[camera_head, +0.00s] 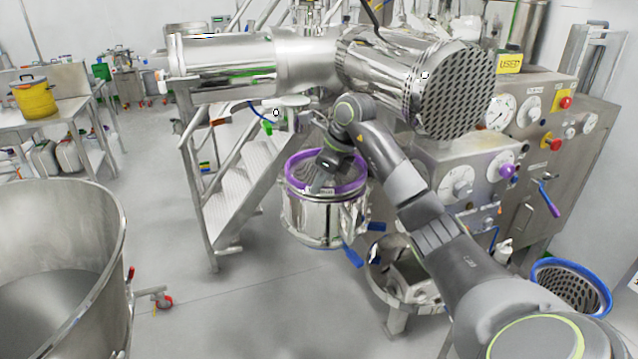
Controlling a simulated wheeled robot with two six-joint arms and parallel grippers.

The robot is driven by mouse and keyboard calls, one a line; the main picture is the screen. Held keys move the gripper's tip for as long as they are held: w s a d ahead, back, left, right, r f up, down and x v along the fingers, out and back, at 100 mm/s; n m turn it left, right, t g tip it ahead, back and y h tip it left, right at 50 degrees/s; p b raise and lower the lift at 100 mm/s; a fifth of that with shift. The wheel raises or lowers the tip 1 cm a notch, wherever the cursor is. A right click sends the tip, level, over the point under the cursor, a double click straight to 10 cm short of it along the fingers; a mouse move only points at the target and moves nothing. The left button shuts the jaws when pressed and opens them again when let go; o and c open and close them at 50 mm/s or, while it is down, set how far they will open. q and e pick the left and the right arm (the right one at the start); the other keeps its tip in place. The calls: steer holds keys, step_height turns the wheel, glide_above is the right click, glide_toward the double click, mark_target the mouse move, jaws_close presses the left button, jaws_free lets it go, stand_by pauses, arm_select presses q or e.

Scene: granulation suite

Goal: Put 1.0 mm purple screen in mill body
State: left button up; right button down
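The purple-rimmed screen (352,186) is at the top mouth of the shiny metal mill body (308,216), in the middle of the view. Its purple ring looks about level and lies around the mouth; I cannot tell whether it is fully seated. My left gripper is not in view.
A large steel drum (395,55) hangs above the mill body. A control panel (520,120) with gauges stands to the right. A blue-rimmed screen (601,297) is at the lower right. A big steel bowl (105,225) is at left; metal steps (240,190) stand behind. The floor between is clear.

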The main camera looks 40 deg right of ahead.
steer(key=c, duration=1.6)
jaws_free()
steer(key=shift+o, duration=0.2)
steer(key=shift+s+d+r, duration=0.1)
steer(key=shift+r, duration=0.15)
steer(key=b+v, duration=0.2)
steer(key=v, duration=0.2)
steer(key=shift+d+r, duration=0.1)
steer(key=shift+r, duration=0.1)
steer(key=p+v, duration=0.8)
steer(key=v, duration=0.4)
steer(key=shift+s+r+p, duration=0.25)
steer(key=shift+p, duration=0.05)
